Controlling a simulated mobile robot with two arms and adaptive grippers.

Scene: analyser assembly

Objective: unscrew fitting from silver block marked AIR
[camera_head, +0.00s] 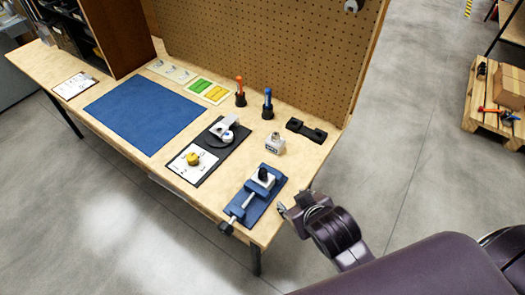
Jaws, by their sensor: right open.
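A small silver block (273,147) with a dark label stands on the workbench right of centre. Its label is too small to read, so I cannot tell whether it says AIR. A small light part shows on its top. A blue vise (240,202) sits near the front right corner and holds a pale block (262,183) with a black round part (263,174) on top. My right gripper (284,211) is open and empty, beside the bench's right edge, right of the vise and apart from it. My left gripper is out of view.
Orange (240,86) and blue (268,98) handled tools stand upright behind. A black holder (306,131) lies near the right edge. A blue mat (145,112) is clear. A pegboard (265,50) closes the back.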

